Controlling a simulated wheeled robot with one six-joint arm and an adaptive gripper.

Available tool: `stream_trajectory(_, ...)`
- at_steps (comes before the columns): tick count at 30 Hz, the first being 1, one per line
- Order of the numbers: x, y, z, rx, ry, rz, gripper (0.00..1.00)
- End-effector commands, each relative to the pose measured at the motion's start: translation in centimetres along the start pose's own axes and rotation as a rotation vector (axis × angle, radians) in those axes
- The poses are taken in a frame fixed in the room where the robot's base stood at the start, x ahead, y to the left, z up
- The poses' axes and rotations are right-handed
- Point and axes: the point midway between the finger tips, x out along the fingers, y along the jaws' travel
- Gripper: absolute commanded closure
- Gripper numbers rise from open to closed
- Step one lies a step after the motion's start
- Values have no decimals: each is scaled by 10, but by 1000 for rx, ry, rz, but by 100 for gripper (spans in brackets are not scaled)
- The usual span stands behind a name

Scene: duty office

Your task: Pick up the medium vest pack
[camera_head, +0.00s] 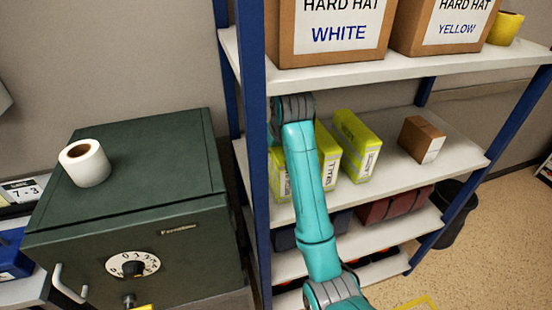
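Yellow-green packs stand upright in a row on the middle shelf (395,178) of the blue-posted rack. The right pack (359,146) is the most fully seen. Another pack (328,152) stands left of it, partly behind my teal arm. More yellow-green (277,172) shows left of my arm, near the rack post. The print on the packs is too small to read, so I cannot tell which is the medium vest pack. My arm rises in front of the shelf to a grey joint near the upper shelf. My gripper is not visible.
A brown box (421,139) sits right of the packs, with bare shelf between. Dark red items (395,205) lie on the shelf below. A green safe (130,170) with a white roll (85,163) stands left.

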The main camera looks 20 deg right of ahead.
Motion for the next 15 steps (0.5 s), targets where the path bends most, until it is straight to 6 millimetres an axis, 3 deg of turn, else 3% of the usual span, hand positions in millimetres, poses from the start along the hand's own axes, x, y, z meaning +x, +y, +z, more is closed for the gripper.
stream_trajectory(15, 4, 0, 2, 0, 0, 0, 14)
